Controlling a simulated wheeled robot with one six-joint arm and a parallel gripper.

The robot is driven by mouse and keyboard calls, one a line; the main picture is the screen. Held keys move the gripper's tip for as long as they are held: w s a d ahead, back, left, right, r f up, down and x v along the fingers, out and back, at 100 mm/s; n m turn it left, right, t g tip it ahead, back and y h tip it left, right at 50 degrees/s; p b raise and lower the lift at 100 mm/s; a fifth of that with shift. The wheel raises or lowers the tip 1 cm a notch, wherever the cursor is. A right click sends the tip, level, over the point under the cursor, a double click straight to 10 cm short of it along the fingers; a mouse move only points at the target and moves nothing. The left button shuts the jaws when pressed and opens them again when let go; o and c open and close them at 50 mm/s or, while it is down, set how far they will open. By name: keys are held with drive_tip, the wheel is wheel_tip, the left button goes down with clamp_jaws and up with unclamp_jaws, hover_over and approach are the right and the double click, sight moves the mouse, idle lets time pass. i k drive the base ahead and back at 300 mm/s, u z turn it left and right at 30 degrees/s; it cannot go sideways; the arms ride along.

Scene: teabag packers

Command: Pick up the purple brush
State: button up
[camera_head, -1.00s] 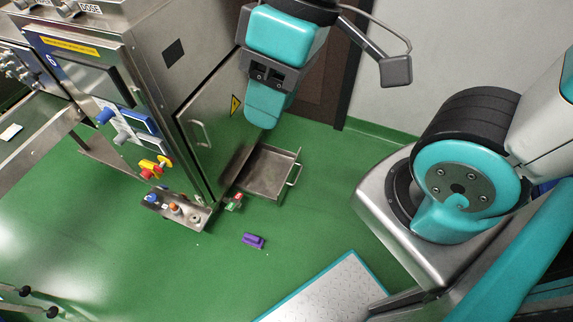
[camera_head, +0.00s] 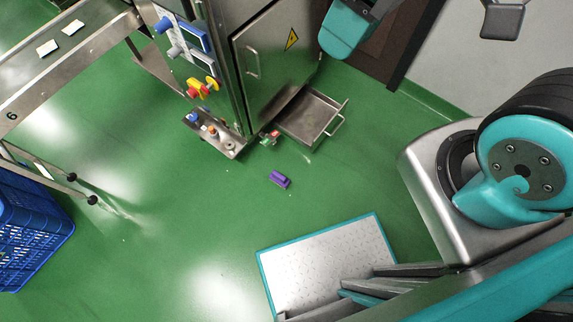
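The purple brush (camera_head: 280,179) lies on the green floor near the middle of the camera_head view. It is small, and its bristles cannot be made out. It lies in the open, apart from the machine and the steel tray. Nothing covers the brush.
A steel machine cabinet (camera_head: 267,65) stands behind the brush. An open steel tray (camera_head: 318,117) and a small rack (camera_head: 218,138) with knobs jut out low near it. A blue crate (camera_head: 40,238) stands at left. Floor around the brush is clear.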

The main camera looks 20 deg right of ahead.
sight(277, 178)
drive_tip(key=z, duration=1.9)
drive_tip(key=k, duration=0.9)
drive_tip(key=u, duration=2.7)
drive_tip(key=i, duration=1.3)
